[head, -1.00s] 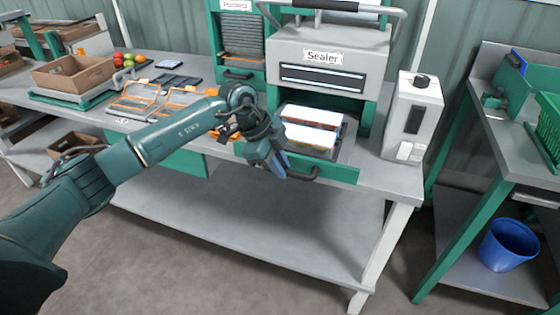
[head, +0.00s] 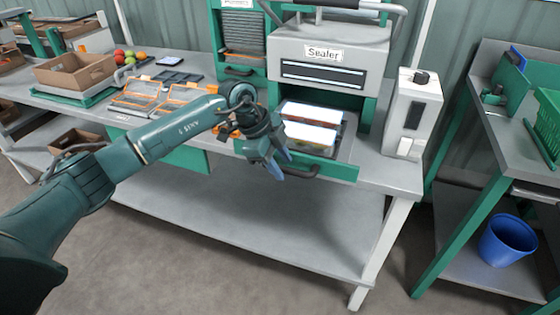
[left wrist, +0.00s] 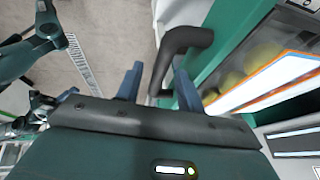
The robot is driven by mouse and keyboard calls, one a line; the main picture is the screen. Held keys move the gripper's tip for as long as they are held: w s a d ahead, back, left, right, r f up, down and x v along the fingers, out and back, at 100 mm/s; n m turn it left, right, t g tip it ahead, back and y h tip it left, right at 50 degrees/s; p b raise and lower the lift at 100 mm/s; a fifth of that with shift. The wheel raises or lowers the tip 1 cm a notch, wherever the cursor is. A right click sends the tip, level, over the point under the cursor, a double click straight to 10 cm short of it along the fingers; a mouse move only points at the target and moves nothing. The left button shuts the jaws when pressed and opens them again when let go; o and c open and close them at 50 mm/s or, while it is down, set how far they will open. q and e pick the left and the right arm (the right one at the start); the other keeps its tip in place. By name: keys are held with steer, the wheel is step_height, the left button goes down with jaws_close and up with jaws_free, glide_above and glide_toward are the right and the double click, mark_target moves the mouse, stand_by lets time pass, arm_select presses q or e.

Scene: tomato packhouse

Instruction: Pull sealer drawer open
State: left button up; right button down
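The sealer (head: 330,52) stands at the back of the bench, with its label on the front. Its drawer (head: 345,170) sticks out at the front, holding packs with white tops and orange edges. The drawer's dark handle (head: 302,172) is at the front. It also shows large in the left wrist view (left wrist: 187,40). My left gripper (head: 278,165) is at the handle's left end, its blue fingers apart. In the left wrist view, the handle's end lies between the fingertips (left wrist: 158,82), with a gap to the left finger. Contact with the right finger is unclear. My right gripper is not seen.
A white control box (head: 412,115) stands on the bench right of the sealer. Orange-edged trays (head: 150,95) and a cardboard box (head: 75,72) are on the left. A blue bin (head: 507,242) sits on the right table's lower shelf. The floor before the bench is clear.

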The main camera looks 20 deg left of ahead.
arm_select(q)
steer(key=v, duration=1.3)
steer(key=shift+r, duration=0.1)
